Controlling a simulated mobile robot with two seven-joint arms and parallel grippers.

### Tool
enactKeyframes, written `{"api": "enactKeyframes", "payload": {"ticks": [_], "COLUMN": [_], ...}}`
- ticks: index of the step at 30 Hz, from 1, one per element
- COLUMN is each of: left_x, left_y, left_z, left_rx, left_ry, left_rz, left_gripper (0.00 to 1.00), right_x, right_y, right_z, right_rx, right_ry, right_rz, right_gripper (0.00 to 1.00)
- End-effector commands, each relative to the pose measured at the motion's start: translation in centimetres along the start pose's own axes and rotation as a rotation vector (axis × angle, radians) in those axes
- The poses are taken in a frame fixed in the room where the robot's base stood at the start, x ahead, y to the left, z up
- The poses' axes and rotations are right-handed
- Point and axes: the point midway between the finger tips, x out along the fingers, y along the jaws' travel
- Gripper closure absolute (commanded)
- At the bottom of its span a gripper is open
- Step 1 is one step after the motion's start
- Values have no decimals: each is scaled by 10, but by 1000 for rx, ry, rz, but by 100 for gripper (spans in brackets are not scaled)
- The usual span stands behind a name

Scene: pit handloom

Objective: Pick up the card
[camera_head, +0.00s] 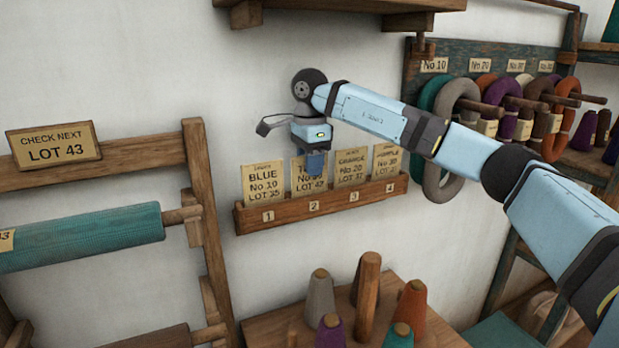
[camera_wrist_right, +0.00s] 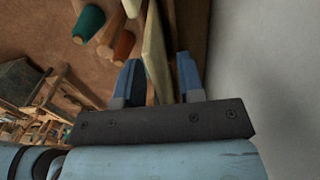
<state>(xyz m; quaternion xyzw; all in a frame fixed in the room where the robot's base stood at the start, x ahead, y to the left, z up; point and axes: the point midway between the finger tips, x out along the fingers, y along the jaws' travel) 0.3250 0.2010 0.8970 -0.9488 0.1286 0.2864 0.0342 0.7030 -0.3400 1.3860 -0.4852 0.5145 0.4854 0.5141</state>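Several cream cards stand upright in a wooden rack (camera_head: 328,203) with slots numbered 1 to 4. The card in slot 2 (camera_head: 309,185) reads LOT 43, its upper part partly hidden by my right gripper (camera_head: 316,165). To its left is the BLUE LOT 35 card (camera_head: 263,185); to its right are the ORANGE card (camera_head: 351,176) and the PURPLE card (camera_head: 386,160). In the right wrist view the fingers (camera_wrist_right: 159,78) are apart, with a cream card (camera_wrist_right: 157,50) seen edge-on between them and gaps visible. My left gripper is out of view.
A sign (camera_head: 54,145) reads CHECK NEXT LOT 43 on the wooden loom frame (camera_head: 208,200). Yarn cones (camera_head: 411,308) and a wooden post (camera_head: 368,297) stand on a table below the rack. Yarn rings (camera_head: 446,120) hang on pegs at right.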

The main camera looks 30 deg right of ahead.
Motion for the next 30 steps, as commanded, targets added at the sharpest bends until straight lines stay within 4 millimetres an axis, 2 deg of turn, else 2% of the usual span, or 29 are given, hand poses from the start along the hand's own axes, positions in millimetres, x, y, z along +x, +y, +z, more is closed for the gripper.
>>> {"api": "enactKeyframes", "payload": {"ticks": [3, 9, 14, 25, 30], "left_x": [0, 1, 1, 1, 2], "left_y": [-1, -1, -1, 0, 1], "left_z": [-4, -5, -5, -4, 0], "left_rx": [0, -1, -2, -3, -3], "left_ry": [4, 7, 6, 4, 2], "left_rz": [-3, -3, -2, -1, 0], "left_gripper": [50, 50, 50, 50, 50], "right_x": [7, 8, 8, 7, -2], "right_y": [0, 0, 0, 0, 0], "right_z": [0, 0, 0, 0, 1], "right_rx": [-1, -1, 0, 0, 0], "right_ry": [1, 0, 0, 0, -1], "right_rz": [0, 0, 0, -1, -3], "right_gripper": [65, 65, 100, 100, 100]}}
